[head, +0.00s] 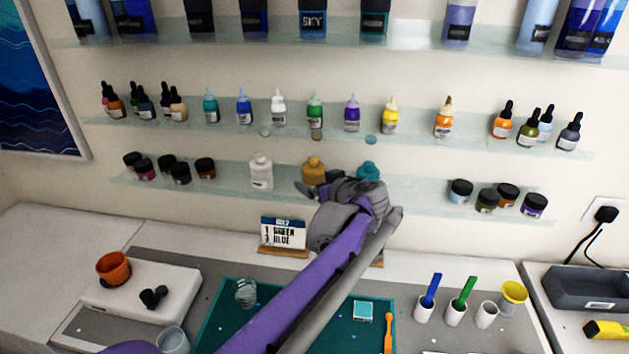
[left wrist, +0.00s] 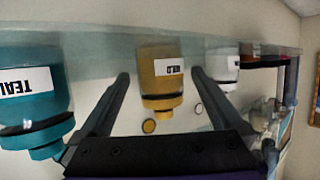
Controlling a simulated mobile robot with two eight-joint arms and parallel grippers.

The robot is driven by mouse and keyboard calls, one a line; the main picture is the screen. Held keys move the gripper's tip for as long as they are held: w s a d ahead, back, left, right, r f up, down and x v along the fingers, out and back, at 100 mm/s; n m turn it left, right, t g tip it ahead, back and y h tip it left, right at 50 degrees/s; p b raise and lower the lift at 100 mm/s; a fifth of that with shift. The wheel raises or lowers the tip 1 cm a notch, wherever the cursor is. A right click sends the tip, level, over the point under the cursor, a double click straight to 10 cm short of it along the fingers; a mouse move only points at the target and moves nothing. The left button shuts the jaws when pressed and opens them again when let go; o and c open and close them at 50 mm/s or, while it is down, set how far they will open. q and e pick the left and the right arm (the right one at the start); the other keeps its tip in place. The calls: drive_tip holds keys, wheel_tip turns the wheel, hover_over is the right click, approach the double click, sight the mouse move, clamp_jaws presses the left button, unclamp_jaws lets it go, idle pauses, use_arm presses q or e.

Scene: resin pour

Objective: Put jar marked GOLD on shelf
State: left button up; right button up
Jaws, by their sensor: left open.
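The gold jar (head: 315,167) stands upright on the lowest glass shelf (head: 225,184), between a white jar (head: 261,172) and a teal jar (head: 369,169). My left gripper (head: 326,187) is at this shelf, with its arm reaching up from below. In the left wrist view, which is upside down, the gold jar (left wrist: 160,78) sits between the two open fingers (left wrist: 160,88), with visible gaps on both sides. Its label is partly readable. The teal jar (left wrist: 32,90) is just outside one finger and the white jar (left wrist: 222,70) just outside the other. My right gripper is not in view.
Dropper bottles fill the shelf above. Below are a sign card (head: 283,234), a green mat (head: 222,318), white cups (head: 456,313) and an orange cup (head: 113,267).

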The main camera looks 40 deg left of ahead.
use_arm(q)
drive_tip(key=v, duration=1)
drive_tip(key=s+d+f+m+h, duration=0.4)
drive_tip(key=s+f, duration=0.2)
drive_tip(key=f, duration=0.2)
drive_tip(key=s+d+f+m+h, duration=0.3)
drive_tip(key=s+d+f+m, duration=0.1)
drive_tip(key=s+f, duration=0.3)
drive_tip(key=s+d+f+m+h, duration=0.4)
drive_tip(key=s+d+f, duration=0.1)
drive_tip(key=f, duration=0.5)
drive_tip(key=shift+s+d+g+h, duration=0.15)
drive_tip(key=shift+s+g+h, duration=0.15)
drive_tip(key=shift+s, duration=0.45)
drive_tip(key=shift+s+d+f+m, duration=0.2)
drive_tip(key=shift+d+f+m, duration=0.1)
drive_tip(key=shift+d, duration=0.05)
